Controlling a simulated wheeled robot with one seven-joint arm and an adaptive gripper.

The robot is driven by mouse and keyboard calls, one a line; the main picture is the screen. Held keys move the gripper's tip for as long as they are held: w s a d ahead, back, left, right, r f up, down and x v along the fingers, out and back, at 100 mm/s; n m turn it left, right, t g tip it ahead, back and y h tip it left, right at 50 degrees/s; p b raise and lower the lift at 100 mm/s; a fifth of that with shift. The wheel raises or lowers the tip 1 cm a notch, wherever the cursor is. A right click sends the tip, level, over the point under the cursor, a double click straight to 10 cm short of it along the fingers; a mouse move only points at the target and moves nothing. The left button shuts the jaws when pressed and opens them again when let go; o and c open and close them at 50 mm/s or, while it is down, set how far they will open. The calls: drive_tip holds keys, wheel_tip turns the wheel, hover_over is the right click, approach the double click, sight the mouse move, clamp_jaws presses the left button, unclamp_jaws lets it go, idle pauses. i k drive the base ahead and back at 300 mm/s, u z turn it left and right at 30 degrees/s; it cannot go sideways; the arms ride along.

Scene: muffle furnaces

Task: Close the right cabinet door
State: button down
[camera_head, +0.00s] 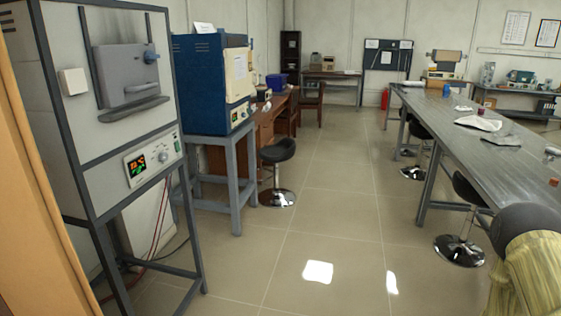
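I cannot make out a cabinet door for certain in the head camera view. An orange-brown upright panel (36,200) runs down the left edge, close to the camera; I cannot tell whether it is a door or a frame. A grey muffle furnace (110,130) stands on a dark metal frame beside it, its small front door seemingly shut. A blue furnace (205,85) stands behind on a grey stand. My gripper is not in view.
A long metal table (450,120) runs along the right, with a black stool (462,240) by it. Another stool (277,165) stands by the wooden desk (265,125). The tiled floor (330,215) between is clear. A yellowish rounded part fills the lower right corner.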

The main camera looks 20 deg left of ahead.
sight(42, 272)
drive_tip(key=i, duration=2.55)
drive_tip(key=u, duration=3.7)
